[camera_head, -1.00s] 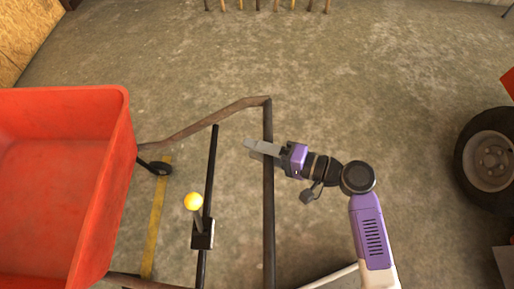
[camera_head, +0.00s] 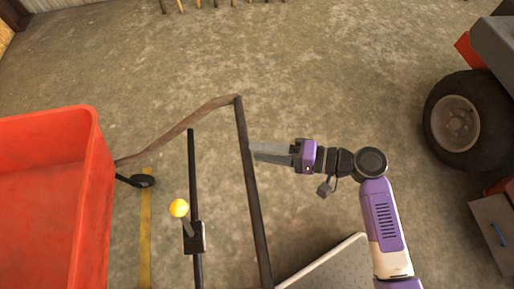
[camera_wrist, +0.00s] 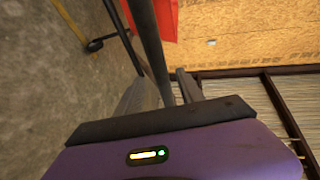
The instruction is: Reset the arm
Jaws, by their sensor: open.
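My gripper (camera_head: 268,153) is at the end of my purple and white arm, to the right of a dark metal handle frame (camera_head: 247,170). Its fingers point left toward the frame's upright bar and look close to it; I cannot tell whether they touch.
A red cart tub (camera_head: 85,190) stands at the left. A yellow-knobbed lever (camera_head: 179,208) is mounted on a dark bar. A large black tyre (camera_head: 432,125) and red machine parts are at the right. The concrete floor (camera_head: 330,70) beyond is clear.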

